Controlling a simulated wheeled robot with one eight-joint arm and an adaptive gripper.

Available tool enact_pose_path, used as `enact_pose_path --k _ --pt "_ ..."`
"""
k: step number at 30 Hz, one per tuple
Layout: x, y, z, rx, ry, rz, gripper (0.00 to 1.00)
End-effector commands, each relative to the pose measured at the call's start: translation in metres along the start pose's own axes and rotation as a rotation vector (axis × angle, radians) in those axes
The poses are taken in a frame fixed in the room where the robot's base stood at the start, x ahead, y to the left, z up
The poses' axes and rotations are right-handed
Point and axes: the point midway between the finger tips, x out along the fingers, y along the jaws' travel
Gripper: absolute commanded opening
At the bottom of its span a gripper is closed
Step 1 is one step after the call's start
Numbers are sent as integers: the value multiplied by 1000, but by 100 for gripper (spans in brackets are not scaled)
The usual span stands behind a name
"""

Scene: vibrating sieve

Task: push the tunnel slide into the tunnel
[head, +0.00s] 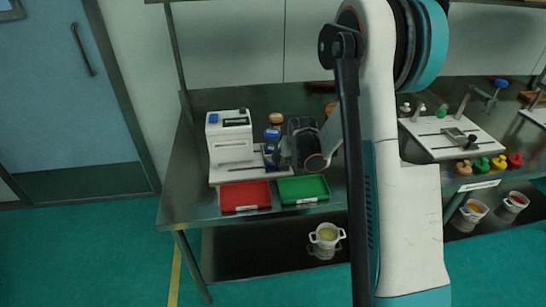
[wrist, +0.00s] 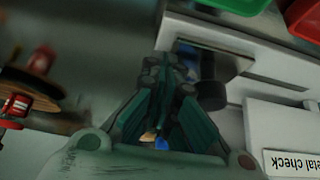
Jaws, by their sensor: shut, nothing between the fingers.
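The white metal-check unit (head: 230,140), which I take for the tunnel, stands at the back left of the bench. In the wrist view its labelled side (wrist: 285,125) is at the right. A metal plate with a dark round knob (wrist: 213,92), likely the tunnel slide (wrist: 205,60), lies on a white base beside it. My gripper (head: 283,157) is just right of the unit, low over its base. In the wrist view my gripper (wrist: 170,70) is shut and empty, its fingers just left of the knob; contact cannot be told. My gripper hides the slide in the head view.
A red tray (head: 245,196) and a green tray (head: 303,189) lie along the front. A blue-topped item (head: 272,135) stands close to my gripper. A white station (head: 450,137) and several coloured knobs are at the right. A bucket (head: 326,238) stands below.

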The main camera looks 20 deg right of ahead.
Motion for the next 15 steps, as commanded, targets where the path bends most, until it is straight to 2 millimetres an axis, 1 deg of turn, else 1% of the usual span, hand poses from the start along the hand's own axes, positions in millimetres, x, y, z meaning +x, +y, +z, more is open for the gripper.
enact_pose_path --k 8,15 --pt "0 -2 0 -1 0 0 0" --pt "0 -15 0 -1 0 -1 0"
